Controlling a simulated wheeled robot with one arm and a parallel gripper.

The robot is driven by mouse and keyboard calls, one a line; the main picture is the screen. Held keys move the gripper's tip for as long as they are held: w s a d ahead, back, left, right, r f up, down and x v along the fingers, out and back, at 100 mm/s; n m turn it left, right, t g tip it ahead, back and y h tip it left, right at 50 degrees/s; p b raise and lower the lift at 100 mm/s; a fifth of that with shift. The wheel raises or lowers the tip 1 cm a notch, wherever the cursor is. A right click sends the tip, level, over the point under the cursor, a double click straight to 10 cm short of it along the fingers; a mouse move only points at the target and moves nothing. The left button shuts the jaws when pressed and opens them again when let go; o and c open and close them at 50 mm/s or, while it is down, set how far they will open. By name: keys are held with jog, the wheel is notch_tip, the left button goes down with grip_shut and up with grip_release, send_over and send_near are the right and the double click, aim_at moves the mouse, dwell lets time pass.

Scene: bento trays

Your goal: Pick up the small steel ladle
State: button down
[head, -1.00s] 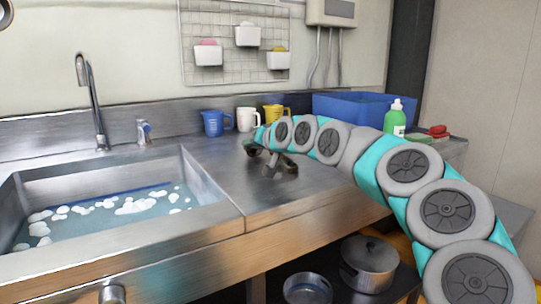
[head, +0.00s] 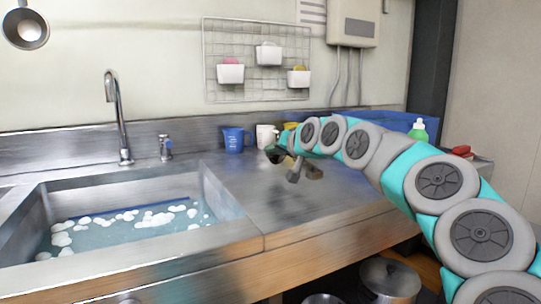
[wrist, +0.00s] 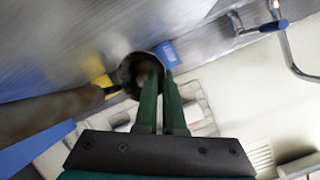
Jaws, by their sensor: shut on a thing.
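A small ladle with a dark round bowl (wrist: 128,72) is at my fingertips in the wrist view, its long brownish handle (wrist: 45,118) running off to the left. My gripper (wrist: 158,78) is shut on it, the two green fingers close together at the bowl's rim; exactly where they pinch is hard to tell. In the head view my gripper (head: 274,156) is over the steel counter in front of the mugs. A greyish piece (head: 295,170) hangs below it, apparently part of the ladle. A round steel ladle or pan (head: 27,30) hangs on the wall at top left.
A blue mug (head: 233,139), a white mug (head: 265,137) and a partly hidden yellow mug (head: 290,126) stand along the back. A blue crate (head: 375,121) and green bottle (head: 418,131) are at right. A water-filled sink (head: 222,190) lies left.

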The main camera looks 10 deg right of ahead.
jog(key=s+d, duration=0.2)
jog(key=s, duration=0.2)
jog(key=s+d+r+b, duration=0.1)
jog(key=s+d, duration=0.2)
jog(key=s, duration=0.1)
jog(key=s+d+b, duration=0.1)
jog(key=s+d, duration=0.1)
jog(key=s, duration=0.3)
jog(key=shift+d+r, duration=0.15)
jog(key=shift+w, duration=0.1)
